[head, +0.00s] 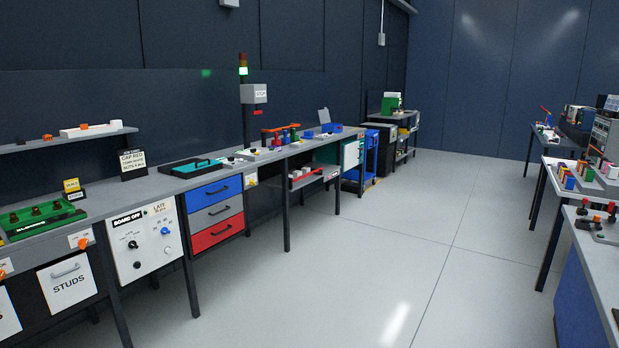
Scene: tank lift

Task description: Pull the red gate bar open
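No gripper of mine shows in the head view. I cannot clearly make out a red gate bar. A small red tilted bar (545,110) stands up at the back of the right-hand benches, too small to tell what it is. An orange-red bar (280,129) lies level on top of the left bench, above several small coloured items. A red-edged shelf tray (315,177) sits below that bench top. I cannot tell whether any of these is the gate bar.
A long grey bench (150,190) runs along the left wall, with blue, grey and red drawers (214,212) and a white control panel (146,243). Cluttered benches (590,185) line the right side. The pale floor (410,230) between them is clear to the far wall.

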